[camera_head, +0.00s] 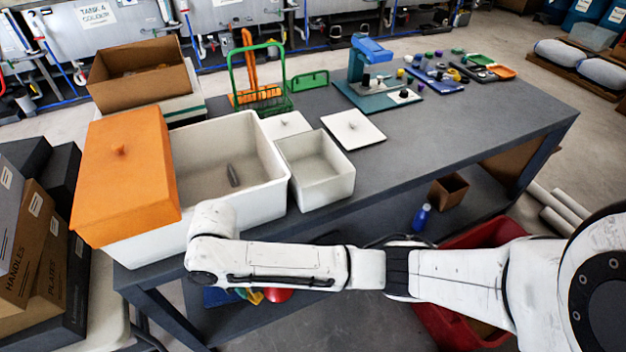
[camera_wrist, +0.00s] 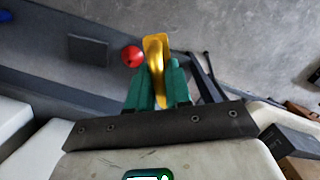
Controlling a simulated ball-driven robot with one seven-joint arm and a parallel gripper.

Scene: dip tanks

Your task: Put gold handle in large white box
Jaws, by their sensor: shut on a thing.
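My gripper (camera_wrist: 155,78) has green fingers and is shut on the gold handle (camera_wrist: 155,48) in the wrist view. The handle sticks out beyond the fingertips, over the dark frame and floor. In the head view my white arm crosses low in front of the table, and the gripper is mostly hidden; small green and yellow patches show just under the arm. The large white box (camera_head: 275,187) stands on the table's left end, above and behind my wrist. Its right part is open, with a small grey piece (camera_head: 233,175) inside. An orange lid (camera_head: 122,170) covers its left part.
A smaller white open box (camera_head: 337,191) stands right of the large one, near white lids (camera_head: 354,129). A red ball (camera_wrist: 132,56) is beside the handle in the wrist view. A green wire basket (camera_head: 262,85) and a blue press (camera_head: 370,60) stand farther back. The table's right front is clear.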

